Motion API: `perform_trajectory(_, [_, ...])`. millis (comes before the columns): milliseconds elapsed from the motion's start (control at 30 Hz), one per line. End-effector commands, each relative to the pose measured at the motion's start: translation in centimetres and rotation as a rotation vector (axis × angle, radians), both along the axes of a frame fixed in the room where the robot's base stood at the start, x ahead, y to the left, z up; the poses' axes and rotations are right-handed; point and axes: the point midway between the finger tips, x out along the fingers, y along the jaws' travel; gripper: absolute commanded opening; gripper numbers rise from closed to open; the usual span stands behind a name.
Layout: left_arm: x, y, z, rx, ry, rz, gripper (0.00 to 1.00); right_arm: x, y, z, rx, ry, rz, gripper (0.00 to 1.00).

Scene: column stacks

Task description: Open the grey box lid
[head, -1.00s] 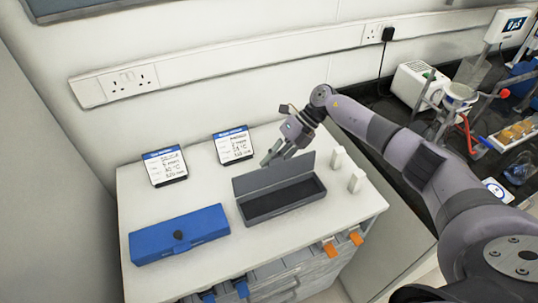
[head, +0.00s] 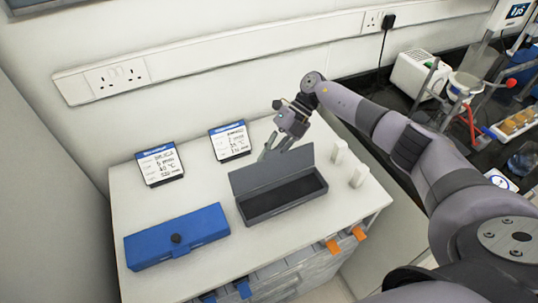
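The grey box (head: 284,210) stands on the white cabinet top. Its lid (head: 272,170) is raised at the back, standing up and leaning a little back, and the dark inside of the box shows. My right gripper (head: 272,147) is above and just behind the lid's top edge. Its fingers point down and to the left and look parted, with nothing between them. I cannot tell whether a finger touches the lid. My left gripper is not in view.
A closed blue box (head: 178,236) lies left of the grey box. Two label stands (head: 160,165) (head: 230,141) are at the back. Two small white blocks (head: 359,176) (head: 339,152) stand right of the grey box. The front of the white top (head: 270,243) is clear.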

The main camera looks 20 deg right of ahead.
Motion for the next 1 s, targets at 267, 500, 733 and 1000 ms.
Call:
perform_trajectory(267, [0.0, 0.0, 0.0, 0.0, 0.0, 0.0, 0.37, -0.1, 0.1, -0.1, 0.0, 0.001, 0.003, 0.34])
perform_trajectory(500, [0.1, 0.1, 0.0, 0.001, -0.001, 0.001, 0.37, -0.1, 0.0, -0.1, 0.0, 0.001, 0.002, 0.36])
perform_trajectory(733, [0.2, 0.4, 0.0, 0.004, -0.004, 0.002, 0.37, 0.3, -1.1, 1.0, -0.001, -0.001, 0.0, 0.36])
perform_trajectory(1000, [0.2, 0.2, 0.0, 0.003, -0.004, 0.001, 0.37, 1.6, -5.0, 4.8, 0.0, -0.003, -0.001, 0.36])
